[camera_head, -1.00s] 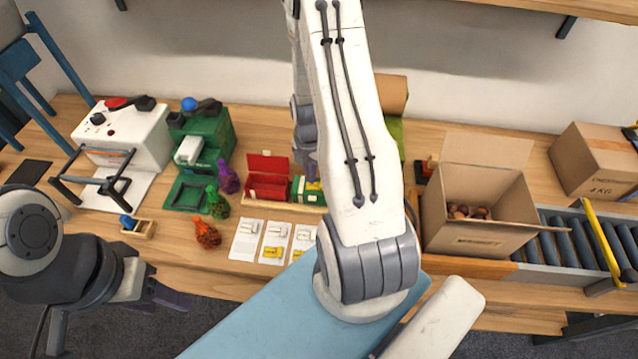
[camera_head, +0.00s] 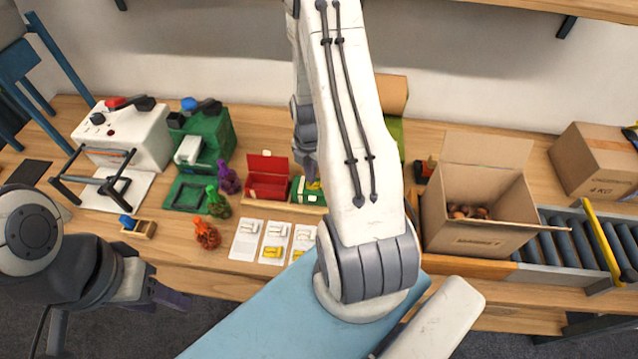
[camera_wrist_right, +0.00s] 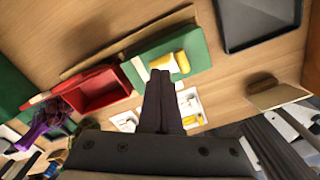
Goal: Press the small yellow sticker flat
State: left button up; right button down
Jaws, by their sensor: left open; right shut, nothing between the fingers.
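A small green box (camera_head: 308,197) with yellow on top (camera_head: 313,185) sits beside the open red box. In the right wrist view the green box (camera_wrist_right: 198,50) carries yellow pieces (camera_wrist_right: 166,63) and a white strip; I cannot tell which piece is the small sticker or whether it is flat. My right gripper (camera_wrist_right: 158,76) is shut and empty, its fingertips over the near edge of the green box; contact cannot be told. In the head view my right arm partly hides this area. My left gripper (camera_head: 182,300) is open and empty, low at the left, away from the box.
The red box (camera_head: 268,187) is next to the green box. White cards (camera_head: 245,240) with white and yellow labels lie in front. Purple, green and orange net bags (camera_head: 207,235), a green machine (camera_head: 205,140) and a white machine stand left. A carton (camera_head: 475,235) of chestnuts stands right.

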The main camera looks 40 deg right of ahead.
jog(key=shift+f+b, duration=0.55)
jog(key=shift+f, duration=0.4)
dwell(1.2)
jog(key=shift+r, duration=0.15)
jog(key=shift+r+p, duration=2.95)
jog(key=shift+r, duration=0.5)
jog(key=shift+s, duration=0.1)
